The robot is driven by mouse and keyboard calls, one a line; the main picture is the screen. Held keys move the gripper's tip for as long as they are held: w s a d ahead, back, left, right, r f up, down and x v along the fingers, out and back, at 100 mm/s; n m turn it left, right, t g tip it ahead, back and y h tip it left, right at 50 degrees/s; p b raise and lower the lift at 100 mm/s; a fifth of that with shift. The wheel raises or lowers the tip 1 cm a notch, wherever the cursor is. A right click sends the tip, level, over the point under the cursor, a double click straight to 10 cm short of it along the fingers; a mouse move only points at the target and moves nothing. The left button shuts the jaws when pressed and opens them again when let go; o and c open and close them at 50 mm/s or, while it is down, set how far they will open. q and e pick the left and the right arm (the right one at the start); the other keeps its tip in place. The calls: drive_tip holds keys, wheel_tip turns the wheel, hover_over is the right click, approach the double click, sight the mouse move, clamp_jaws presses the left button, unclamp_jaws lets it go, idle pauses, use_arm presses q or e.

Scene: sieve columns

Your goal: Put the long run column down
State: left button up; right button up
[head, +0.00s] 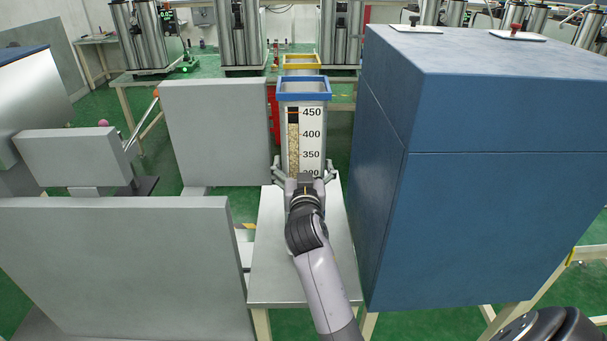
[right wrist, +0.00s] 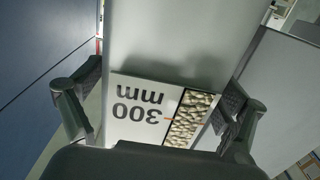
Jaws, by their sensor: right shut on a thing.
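The long run column (head: 292,137) is a tall, upright grey column with a blue rim (head: 304,83). Its white scale runs from 450 down towards 300, next to a window of pale grains. My right gripper (head: 304,176) is shut around its lower visible part. In the right wrist view the fingers (right wrist: 160,110) lie on both sides of the column (right wrist: 180,45), near the upside-down 300 mm mark. The column's foot is hidden behind my gripper, so I cannot tell whether it touches the metal table (head: 285,273). My left gripper is not in view.
A yellow-rimmed column (head: 302,59) stands behind. A big blue cabinet (head: 490,190) stands close on the right. Grey panels (head: 215,130) and a grey block (head: 120,265) stand on the left. The near part of the metal table is bare apart from my arm above it.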

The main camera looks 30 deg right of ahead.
wheel_tip(320, 180, down, 2)
drive_tip(key=shift+f, duration=0.1)
drive_tip(key=shift+f, duration=0.1)
drive_tip(key=o, duration=1.6)
drive_tip(key=shift+f, duration=0.1)
drive_tip(key=shift+o, duration=0.4)
